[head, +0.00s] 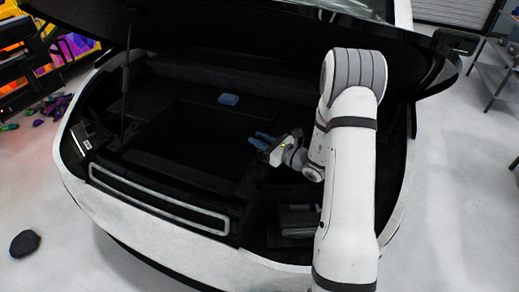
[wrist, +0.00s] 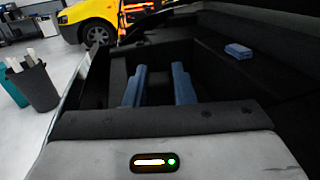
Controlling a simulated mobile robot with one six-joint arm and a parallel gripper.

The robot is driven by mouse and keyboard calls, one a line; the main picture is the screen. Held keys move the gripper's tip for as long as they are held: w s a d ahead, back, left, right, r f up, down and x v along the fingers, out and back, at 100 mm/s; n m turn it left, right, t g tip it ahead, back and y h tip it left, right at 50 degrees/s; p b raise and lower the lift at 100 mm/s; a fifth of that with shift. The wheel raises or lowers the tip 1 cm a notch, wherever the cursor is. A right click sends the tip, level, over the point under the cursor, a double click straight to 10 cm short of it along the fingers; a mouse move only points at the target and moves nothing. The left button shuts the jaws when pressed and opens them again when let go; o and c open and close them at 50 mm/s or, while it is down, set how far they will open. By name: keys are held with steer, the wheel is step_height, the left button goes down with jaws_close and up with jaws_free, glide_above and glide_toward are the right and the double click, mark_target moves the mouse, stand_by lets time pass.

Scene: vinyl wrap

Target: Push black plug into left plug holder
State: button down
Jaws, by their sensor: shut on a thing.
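My gripper (head: 258,139) has blue fingers and reaches over the right part of the car's open black compartment. In the wrist view its two fingers (wrist: 158,75) stand parallel with a dark gap between them. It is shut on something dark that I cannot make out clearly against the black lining. I cannot pick out the black plug for certain in either view. No left plug holder can be told apart from the dark surroundings.
A blue block (head: 228,99) lies on the black ledge behind the deep well; it also shows in the wrist view (wrist: 238,50). A dark box (head: 298,219) sits at the compartment's front right. A small pale-topped unit (head: 90,137) sits at its left edge. The raised lid hangs overhead.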

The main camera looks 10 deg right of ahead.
mark_target(259, 137)
steer(key=shift+w+d+f+n+g+y+b, duration=0.1)
steer(key=shift+w+f+n+g+y+b, duration=0.65)
steer(key=shift+b, duration=1.9)
steer(key=shift+w+f+n+g+y+b, duration=0.55)
steer(key=shift+w+b, duration=0.35)
steer(key=shift+b, duration=1.7)
steer(key=shift+w+f+b, duration=0.1)
steer(key=shift+w+b, duration=0.15)
steer(key=shift+b, duration=0.9)
steer(key=shift+w+d+g+b, duration=0.1)
steer(key=shift+w+g+b, duration=0.05)
steer(key=shift+g+b, duration=0.35)
steer(key=shift+f+b, duration=2.55)
steer(key=shift+f, duration=0.65)
steer(key=shift+d, duration=0.15)
steer(key=shift+f+b, duration=0.4)
steer(key=shift+f, duration=0.9)
